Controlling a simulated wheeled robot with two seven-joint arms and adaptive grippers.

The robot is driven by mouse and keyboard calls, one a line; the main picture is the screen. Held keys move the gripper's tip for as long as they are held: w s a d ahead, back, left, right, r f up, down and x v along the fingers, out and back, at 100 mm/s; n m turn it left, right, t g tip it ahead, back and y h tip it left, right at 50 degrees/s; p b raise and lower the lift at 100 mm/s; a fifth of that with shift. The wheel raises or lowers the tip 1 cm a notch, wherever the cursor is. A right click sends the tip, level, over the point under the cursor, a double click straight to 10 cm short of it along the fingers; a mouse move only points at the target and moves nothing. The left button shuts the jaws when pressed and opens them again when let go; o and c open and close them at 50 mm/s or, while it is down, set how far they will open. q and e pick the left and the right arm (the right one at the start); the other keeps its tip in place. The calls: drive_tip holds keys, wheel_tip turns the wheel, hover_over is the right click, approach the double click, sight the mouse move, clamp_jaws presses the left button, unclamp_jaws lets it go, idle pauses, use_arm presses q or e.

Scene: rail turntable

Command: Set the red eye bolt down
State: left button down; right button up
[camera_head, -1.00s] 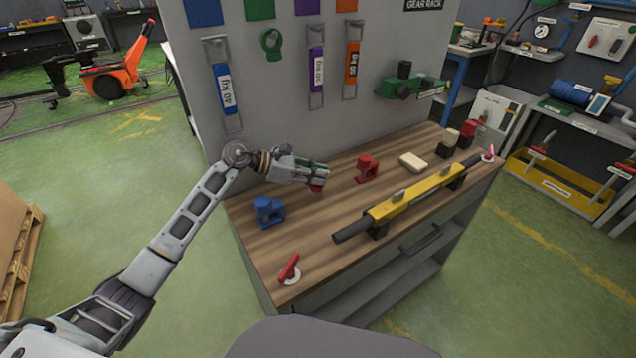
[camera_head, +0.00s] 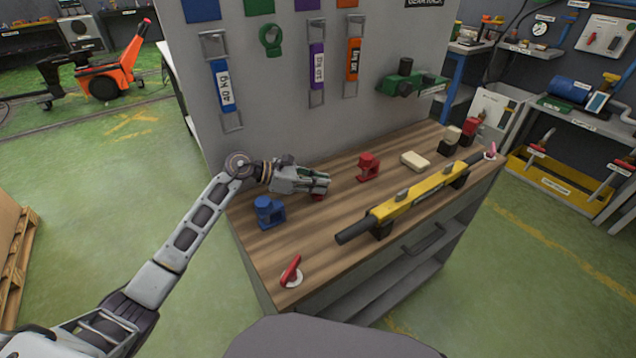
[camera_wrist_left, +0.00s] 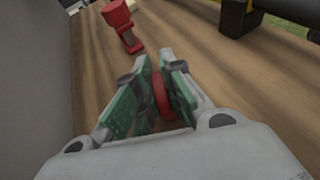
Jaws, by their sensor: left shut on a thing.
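My left gripper (camera_head: 322,184) is low over the wooden bench top (camera_head: 300,240), between a blue device and a red device. It is shut on the red eye bolt (camera_head: 317,197), of which only a little shows under the fingers. In the left wrist view the red ring of the eye bolt (camera_wrist_left: 162,95) sits between the green-padded fingers (camera_wrist_left: 158,92). Its lower part is hidden, and I cannot tell whether it touches the wood. My right gripper is not in view.
A blue clamp-like device (camera_head: 268,212) stands left of the gripper and a red one (camera_head: 368,167) right of it. A yellow bar tool (camera_head: 420,195) lies along the front. A grey panel (camera_head: 270,110) rises behind. Bare wood lies in front of the gripper.

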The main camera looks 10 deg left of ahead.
use_arm(q)
drive_tip(key=shift+f, duration=0.1)
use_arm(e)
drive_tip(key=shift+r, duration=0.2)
use_arm(q)
drive_tip(key=c, duration=1.5)
unclamp_jaws()
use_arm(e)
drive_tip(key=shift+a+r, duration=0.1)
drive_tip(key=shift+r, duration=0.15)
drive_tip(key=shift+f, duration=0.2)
use_arm(q)
drive_tip(key=v, duration=1)
drive_tip(key=shift+s+a, duration=0.1)
drive_tip(key=shift+a, duration=0.2)
drive_tip(key=shift+s+a+r+p, duration=0.3)
drive_tip(key=shift+a+r, duration=0.15)
drive_tip(key=shift+a, duration=0.1)
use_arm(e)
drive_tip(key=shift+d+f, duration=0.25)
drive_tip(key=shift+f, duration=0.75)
use_arm(q)
drive_tip(key=shift+r, duration=0.1)
